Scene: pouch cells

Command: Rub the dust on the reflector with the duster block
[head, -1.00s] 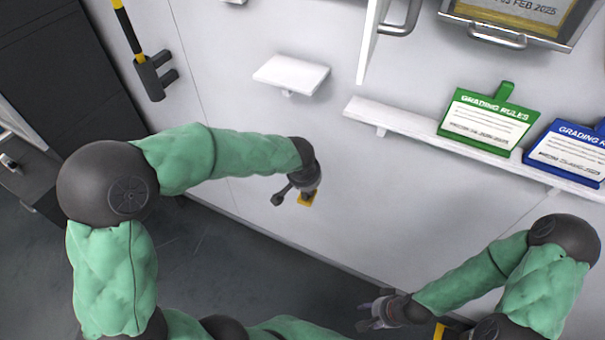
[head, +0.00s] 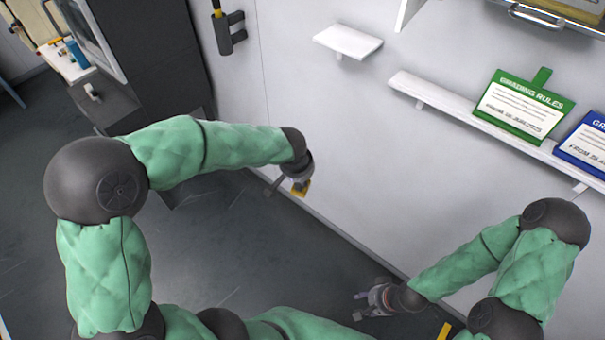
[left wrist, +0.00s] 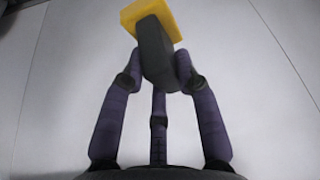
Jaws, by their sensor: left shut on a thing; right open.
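My left gripper (head: 299,182) is held out in front of the pale wall. In the left wrist view its fingers (left wrist: 160,72) are shut on the dark grip of the duster block (left wrist: 155,14), which has a yellow pad at its far end. The block appears clear of any surface. My right gripper (head: 372,302) is low at the bottom right of the head view, open and empty. I cannot see the reflector or any dust in these views.
A small white shelf (head: 348,41) and a long white ledge (head: 450,108) are on the wall. The ledge holds a green grading card (head: 522,106) and a blue one (head: 588,143). A black holder (head: 230,35) hangs left of them. Dark cabinets (head: 160,60) stand at the left; floor is clear.

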